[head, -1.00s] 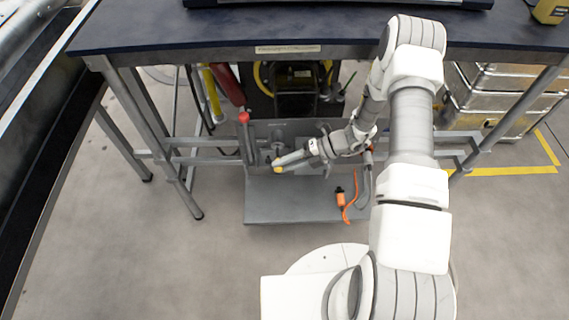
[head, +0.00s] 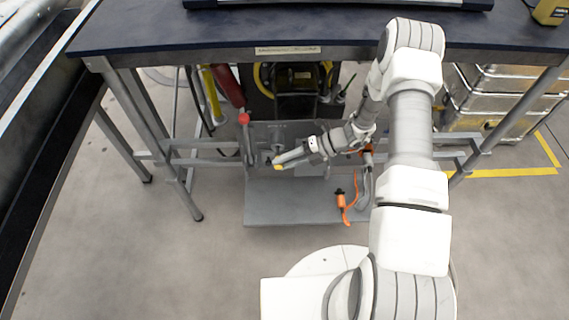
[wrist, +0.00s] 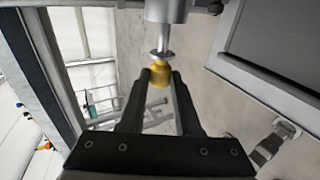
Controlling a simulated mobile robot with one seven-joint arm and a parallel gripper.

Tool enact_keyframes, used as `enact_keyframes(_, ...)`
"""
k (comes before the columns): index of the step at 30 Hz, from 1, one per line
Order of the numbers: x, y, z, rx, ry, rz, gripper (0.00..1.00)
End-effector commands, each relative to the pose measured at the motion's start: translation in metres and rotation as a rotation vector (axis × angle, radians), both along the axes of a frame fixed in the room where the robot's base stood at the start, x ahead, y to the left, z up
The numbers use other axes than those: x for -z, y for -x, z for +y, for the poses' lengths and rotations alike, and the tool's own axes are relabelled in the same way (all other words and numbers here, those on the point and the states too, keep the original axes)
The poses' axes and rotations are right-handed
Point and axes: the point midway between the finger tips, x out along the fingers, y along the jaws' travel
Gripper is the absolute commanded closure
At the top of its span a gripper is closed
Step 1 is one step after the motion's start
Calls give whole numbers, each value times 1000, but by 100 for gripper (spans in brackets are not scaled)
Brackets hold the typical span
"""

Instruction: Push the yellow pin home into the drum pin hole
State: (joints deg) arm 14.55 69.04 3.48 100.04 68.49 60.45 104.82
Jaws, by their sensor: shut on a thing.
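The yellow pin (wrist: 162,76) is between the two fingers of my gripper (wrist: 162,84), which is shut on its yellow head. A metal collar and thin shank extend from the head up to a grey cylindrical metal part (wrist: 168,10) in the wrist view. Where the shank meets that part, the hole itself is hidden. In the head view the yellow pin (head: 278,166) shows as a small yellow spot at the tip of my gripper (head: 284,163), in front of the grey unit (head: 262,134) under the bench. I cannot tell how deep the shank sits.
A red-knobbed lever (head: 244,120) stands just left of my gripper. An orange-handled item (head: 341,198) lies on the grey base plate (head: 290,210). The dark bench top (head: 300,30) overhangs the work area. Metal cases (head: 510,95) stand at the right.

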Motion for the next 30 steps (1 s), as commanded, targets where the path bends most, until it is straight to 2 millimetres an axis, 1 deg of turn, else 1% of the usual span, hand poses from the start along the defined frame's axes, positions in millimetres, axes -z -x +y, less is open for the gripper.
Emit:
enact_keyframes(26,0,-22,0,-1,-1,-2,100)
enact_keyframes(27,0,-23,-1,-1,-1,-2,67)
enact_keyframes(29,0,-23,-1,0,-1,-1,56)
enact_keyframes(30,0,-23,-1,0,-1,-1,49)
